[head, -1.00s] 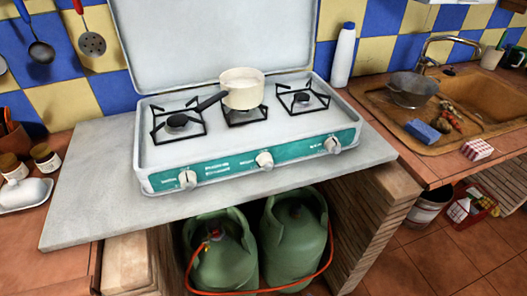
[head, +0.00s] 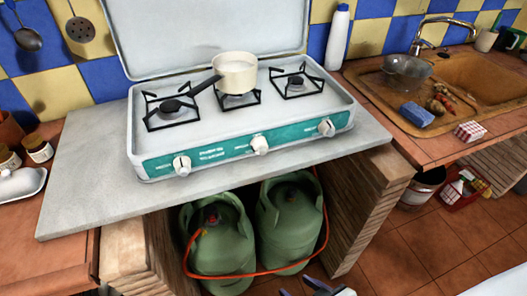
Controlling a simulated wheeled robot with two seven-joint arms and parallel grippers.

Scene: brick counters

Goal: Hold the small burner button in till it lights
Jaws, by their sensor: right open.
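A white camping stove (head: 150,160) with a teal front panel stands on the grey counter slab. Its front carries three white knobs: a left knob (head: 182,165), a middle knob (head: 260,145) and a right knob (head: 326,128). Above are a left burner (head: 170,106), a middle burner mostly under a cream pan (head: 236,72), and a right burner (head: 295,81), which looks small. No flame shows. My right gripper (head: 303,289) is open at the bottom edge, partly cut off, well below the knobs and touching nothing visible. My left gripper is not in view.
Two green gas bottles (head: 218,255) with an orange hose stand under the slab (head: 85,190), beside a brick support (head: 370,215). The sink (head: 480,80) is at right. Space before the knobs is clear.

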